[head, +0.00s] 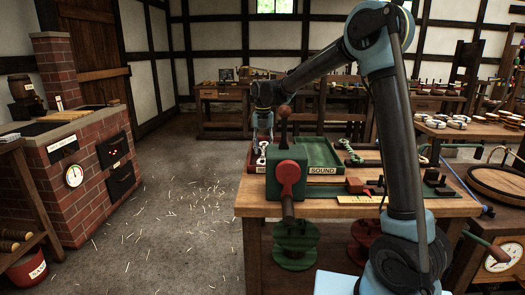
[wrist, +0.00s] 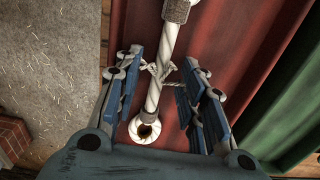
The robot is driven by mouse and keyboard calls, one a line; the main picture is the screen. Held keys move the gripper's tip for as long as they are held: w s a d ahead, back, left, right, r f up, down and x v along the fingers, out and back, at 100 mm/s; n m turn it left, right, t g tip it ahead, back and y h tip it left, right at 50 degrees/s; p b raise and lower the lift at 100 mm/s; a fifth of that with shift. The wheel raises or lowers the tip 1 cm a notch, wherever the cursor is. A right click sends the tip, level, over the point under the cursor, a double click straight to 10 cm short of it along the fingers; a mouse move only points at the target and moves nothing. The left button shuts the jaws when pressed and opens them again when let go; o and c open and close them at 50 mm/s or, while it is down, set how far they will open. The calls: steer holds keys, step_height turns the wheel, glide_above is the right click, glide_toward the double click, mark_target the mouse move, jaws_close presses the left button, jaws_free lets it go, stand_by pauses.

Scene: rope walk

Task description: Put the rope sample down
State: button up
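The rope sample (wrist: 152,98) is a pale rope with a ring-like end, a grey-brown band further up and frayed strands at its middle. In the wrist view it lies over the red tray (wrist: 225,40). My gripper (wrist: 160,68) has its blue fingers apart, one on each side of the rope, with gaps visible between. In the head view my gripper (head: 263,137) points down above the red tray (head: 250,157), at the left end of the bench. Pale rope shows in that tray. Whether the sample touches the tray floor is hard to tell.
A green tray marked SOUND (head: 322,171) adjoins the red tray on the right. A green block with a red lever (head: 288,175) stands in front of them. A brick stove (head: 80,170) is at left. The straw-strewn floor (head: 180,215) between is clear.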

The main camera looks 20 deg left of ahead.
mark_target(263, 151)
step_height(263, 151, up, 11)
steer(key=shift+r, duration=0.2)
stand_by(0.5)
